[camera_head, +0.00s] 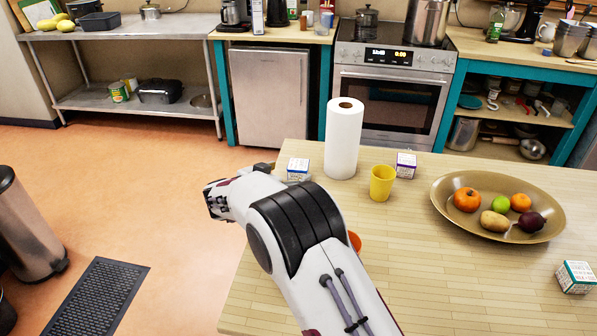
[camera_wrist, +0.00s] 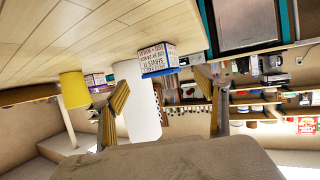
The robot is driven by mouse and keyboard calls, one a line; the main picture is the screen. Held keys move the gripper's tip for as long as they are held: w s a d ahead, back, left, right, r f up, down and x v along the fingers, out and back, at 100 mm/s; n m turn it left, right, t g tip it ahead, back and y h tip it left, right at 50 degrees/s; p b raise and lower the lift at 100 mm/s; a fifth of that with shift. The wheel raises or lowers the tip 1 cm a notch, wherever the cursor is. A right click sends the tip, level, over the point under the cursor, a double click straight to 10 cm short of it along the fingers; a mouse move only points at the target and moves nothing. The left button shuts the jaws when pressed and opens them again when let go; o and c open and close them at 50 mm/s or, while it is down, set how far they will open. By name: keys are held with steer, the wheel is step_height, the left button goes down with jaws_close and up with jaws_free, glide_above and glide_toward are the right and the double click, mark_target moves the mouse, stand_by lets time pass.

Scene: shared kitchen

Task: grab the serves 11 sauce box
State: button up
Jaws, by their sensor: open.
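Three small white boxes with coloured edges and print stand on the wooden table. One box (camera_head: 298,169) is left of the paper towel roll, close to my arm; a second box (camera_head: 405,165) is behind the yellow cup; a third box (camera_head: 577,277) is at the right edge. The print is too small to tell which says serves 11. In the wrist view my gripper (camera_wrist: 163,84) is open and empty, its fingers spread. A printed white and blue box (camera_wrist: 158,60) shows between and beyond the fingertips, apparently untouched. In the head view my arm mostly hides the gripper.
A paper towel roll (camera_head: 343,138) stands right beside the left box. A yellow cup (camera_head: 382,183) stands right of the roll. A brown plate (camera_head: 448,211) of fruit and vegetables fills the table's right part. An orange item (camera_head: 355,241) is partly hidden behind my arm.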

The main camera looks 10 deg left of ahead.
mark_target(299, 168)
steer(key=shift+x, duration=1)
steer(key=shift+x, duration=2.6)
steer(key=shift+a, duration=0.1)
steer(key=c, duration=2)
